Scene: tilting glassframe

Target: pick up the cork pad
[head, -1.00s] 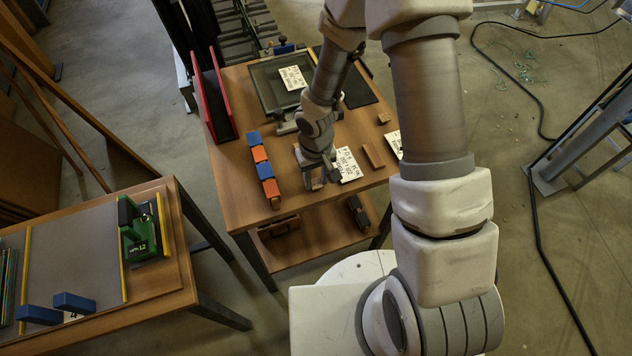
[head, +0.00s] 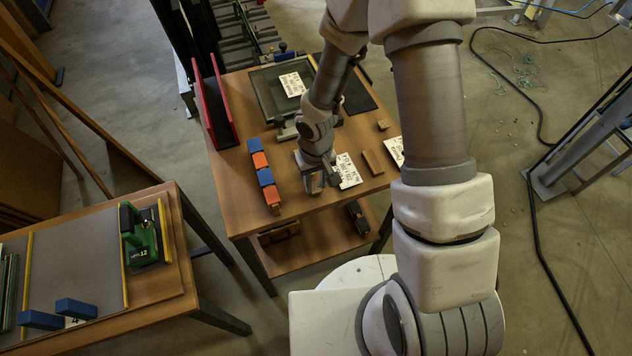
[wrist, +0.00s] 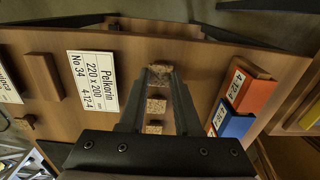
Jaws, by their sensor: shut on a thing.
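In the wrist view, several small speckled brown cork pads lie in a row along the gap between my fingers. The far cork pad (wrist: 160,74) is between the fingertips of my gripper (wrist: 161,78), which is shut on it. A second cork pad (wrist: 156,105) and a smaller-looking one show nearer the palm; whether they touch the fingers I cannot tell. In the head view my gripper (head: 314,188) points down at the front part of the wooden table (head: 235,200). The cork there is too small to make out clearly.
Blue and orange blocks (head: 263,172) stand in a row left of my gripper. A white label (head: 347,171) and a brown wooden block (head: 373,162) lie to its right. A red-sided rack (head: 214,105) and a glass frame (head: 276,92) are farther back.

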